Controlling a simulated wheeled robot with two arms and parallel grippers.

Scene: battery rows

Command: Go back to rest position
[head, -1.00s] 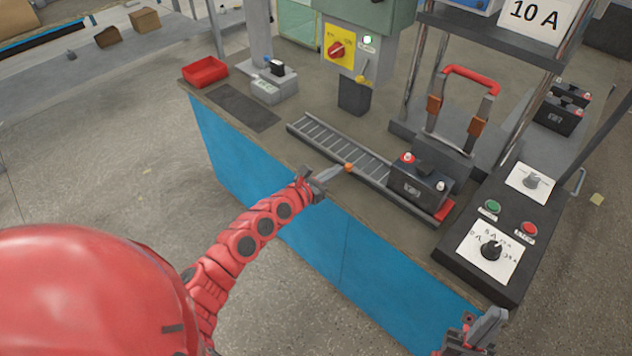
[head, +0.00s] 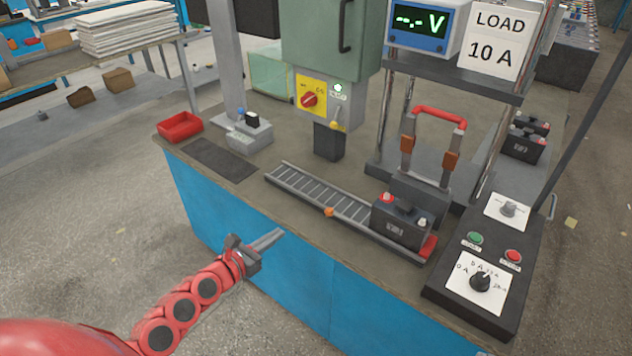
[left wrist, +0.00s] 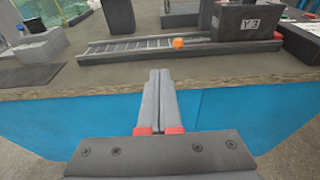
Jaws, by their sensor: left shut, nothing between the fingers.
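My left gripper (head: 268,240) is shut and empty. It is in front of the bench's near edge, apart from everything on the bench. In the left wrist view its closed fingers (left wrist: 160,88) point at the bench edge. A black battery (head: 400,222) with a red and a pale terminal cap sits at the right end of the roller track (head: 318,199). An orange knob (head: 329,212) is on the track's near rail, and it also shows in the left wrist view (left wrist: 178,43). My right gripper is not in view.
The bench (head: 265,278) has a blue front. On it are a red tray (head: 180,127), a grey cabinet with a red rotary switch (head: 309,99), a red-handled clamp (head: 440,115), a meter reading "-.- V" (head: 420,22) and a control panel (head: 478,262). Open floor lies to the left.

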